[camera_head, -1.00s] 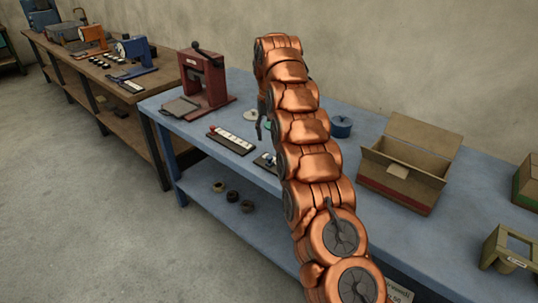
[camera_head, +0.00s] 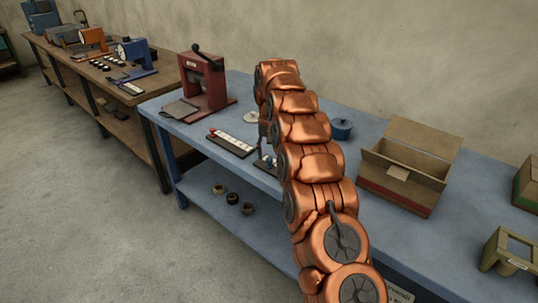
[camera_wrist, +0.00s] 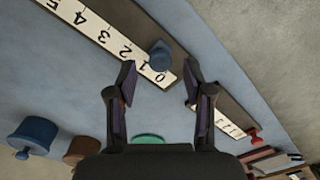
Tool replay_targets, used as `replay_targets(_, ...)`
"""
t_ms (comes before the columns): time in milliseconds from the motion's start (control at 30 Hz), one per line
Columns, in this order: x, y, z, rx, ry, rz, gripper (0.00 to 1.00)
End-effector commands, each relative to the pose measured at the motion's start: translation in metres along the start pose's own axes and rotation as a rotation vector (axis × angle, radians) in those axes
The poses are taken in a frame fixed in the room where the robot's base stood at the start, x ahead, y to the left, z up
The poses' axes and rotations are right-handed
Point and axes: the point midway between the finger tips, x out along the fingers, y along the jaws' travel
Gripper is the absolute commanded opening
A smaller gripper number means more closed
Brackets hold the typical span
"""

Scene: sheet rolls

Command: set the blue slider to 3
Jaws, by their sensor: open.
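The blue slider knob (camera_wrist: 160,55) stands on a dark rail beside a white number scale (camera_wrist: 104,35), near its 0 and 1 end. The 3 lies further up and left along the scale in the wrist view. My gripper (camera_wrist: 159,80) is open, with one finger on each side of the scale's low end. The knob is just beyond the fingertips, about midway between them; I see no contact. In the head view, the blue slider (camera_head: 269,160) is mostly hidden behind my arm.
A second scale with a red knob (camera_wrist: 254,134) lies to the right in the wrist view. A blue lidded pot (camera_wrist: 34,134) and a brown round item (camera_wrist: 82,150) are at left. In the head view, a red press (camera_head: 203,82) and an open cardboard box (camera_head: 405,175) stand on the blue bench.

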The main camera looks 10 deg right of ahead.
Motion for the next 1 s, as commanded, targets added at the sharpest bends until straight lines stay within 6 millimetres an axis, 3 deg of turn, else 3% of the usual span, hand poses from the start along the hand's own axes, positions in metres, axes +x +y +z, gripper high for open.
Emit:
replay_targets(200,0.012,0.000,0.000,0.000,0.002,0.000,0.51)
replay_targets(567,0.014,0.000,0.000,0.000,0.002,0.000,0.50)
replay_targets(1000,0.014,0.000,0.000,0.000,0.002,-0.001,0.04)
